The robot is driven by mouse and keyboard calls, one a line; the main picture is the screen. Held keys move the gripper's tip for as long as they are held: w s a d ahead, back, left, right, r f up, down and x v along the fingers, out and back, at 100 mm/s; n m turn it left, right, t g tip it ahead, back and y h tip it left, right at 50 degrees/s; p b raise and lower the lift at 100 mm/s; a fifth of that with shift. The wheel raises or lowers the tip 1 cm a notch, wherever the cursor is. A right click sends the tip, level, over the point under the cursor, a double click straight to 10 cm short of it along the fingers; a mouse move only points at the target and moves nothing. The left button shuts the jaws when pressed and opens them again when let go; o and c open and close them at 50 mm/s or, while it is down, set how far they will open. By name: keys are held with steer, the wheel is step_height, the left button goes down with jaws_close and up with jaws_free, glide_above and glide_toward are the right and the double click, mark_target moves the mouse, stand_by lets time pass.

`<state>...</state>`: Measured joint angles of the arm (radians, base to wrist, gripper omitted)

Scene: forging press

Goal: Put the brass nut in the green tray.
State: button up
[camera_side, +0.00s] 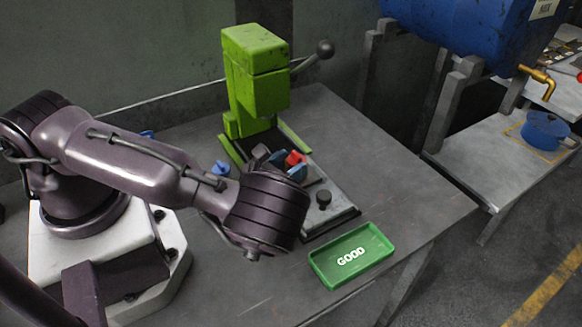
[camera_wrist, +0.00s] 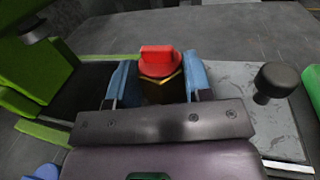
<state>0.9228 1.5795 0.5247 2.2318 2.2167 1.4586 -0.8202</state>
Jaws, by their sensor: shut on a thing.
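The brass nut (camera_wrist: 165,91) shows in the wrist view between the two blue fingers of my gripper (camera_wrist: 160,80). My gripper is shut on it. A red piece (camera_wrist: 158,60) sits at the top of the nut in that view and hides part of it. In the side view my gripper (camera_side: 287,165) is over the press bed, with the red piece (camera_side: 295,158) between its blue fingers; the nut cannot be made out there. The green tray (camera_side: 374,243), marked GOOD, lies near the table's front edge, apart from my gripper. A green edge (camera_wrist: 313,84) shows at the right of the wrist view.
The green press (camera_side: 255,70) stands just behind my gripper, its ball-ended lever (camera_side: 325,49) reaching right. A black knob (camera_side: 323,197) stands on the press bed between my gripper and the tray. A small blue thing (camera_side: 220,168) lies left of the press.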

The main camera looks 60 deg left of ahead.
step_height(320, 180, up, 8)
steer(key=shift+r, duration=0.45)
steer(key=shift+a+r+y, duration=0.15)
steer(key=shift+a+y, duration=0.05)
steer(key=shift+y, duration=0.1)
steer(key=shift+w+r+n+y, duration=0.15)
steer(key=shift+r+n+y, duration=0.15)
steer(key=shift+n, duration=0.2)
steer(key=w+d+r+n+g+y, duration=0.2)
steer(key=w+r+y, duration=0.1)
steer(key=r, duration=0.4)
steer(key=m+t+h, duration=0.1)
steer(key=m+h, duration=0.1)
glide_above(289, 166)
steer(key=f, duration=0.6)
steer(key=shift+w+a+f, duration=0.15)
steer(key=shift+w+f, duration=0.1)
steer(key=shift+s+a+f+m+t+h, duration=0.1)
steer(key=shift+s+f+m+t+h, duration=0.2)
steer(key=shift+f+t+h, duration=0.25)
steer(key=shift+d+r+h, duration=0.2)
steer(key=shift+d+h, duration=0.05)
steer(key=shift+h, duration=0.3)
